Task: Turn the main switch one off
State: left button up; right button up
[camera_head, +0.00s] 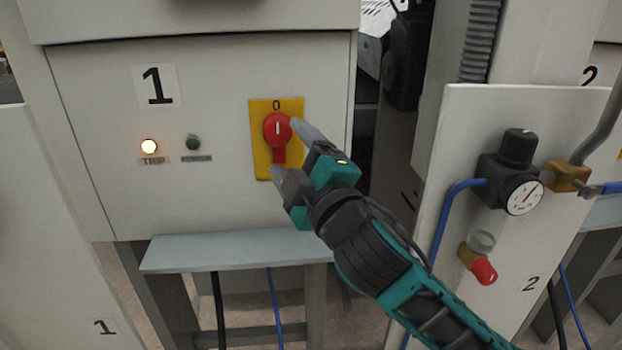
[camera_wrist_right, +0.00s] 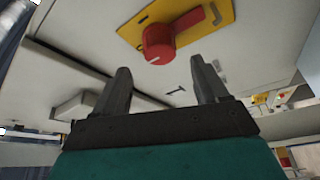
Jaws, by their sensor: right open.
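The main switch one (camera_head: 278,130) is a red rotary knob on a yellow plate (camera_head: 262,158) marked 0 at the top. It is on the front of the light grey cabinet labelled 1. Its red handle points down. My right gripper (camera_head: 287,147) is open in front of the switch, at its right and lower side. In the right wrist view the red knob (camera_wrist_right: 160,42) lies just past the two open fingertips (camera_wrist_right: 160,66). Nothing is between the fingers, and I cannot tell whether they touch the knob. My left gripper is not in view.
On the same cabinet are a lit lamp (camera_head: 149,146) and a dark green button (camera_head: 193,142). A grey ledge (camera_head: 235,250) juts out below. At the right, a panel labelled 2 carries a pressure gauge (camera_head: 523,197) and a red-tipped valve (camera_head: 484,271).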

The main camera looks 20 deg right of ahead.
jog(key=s+f, duration=0.1)
jog(key=s, duration=0.5)
jog(key=shift+d, duration=0.25)
jog(key=shift+s, duration=0.1)
notch_tip(320, 180, down, 22)
jog(key=m+g, duration=0.5)
jog(key=s+f+m+g, duration=0.2)
jog(key=s+f+m, duration=0.1)
jog(key=s+f, duration=0.3)
jog(key=s+f+m+g, duration=0.2)
jog(key=s+f, duration=0.3)
jog(key=f, duration=0.6)
jog(key=shift+s+d+m, duration=0.35)
jog(key=shift+d+m, duration=0.1)
jog(key=shift+m, duration=0.35)
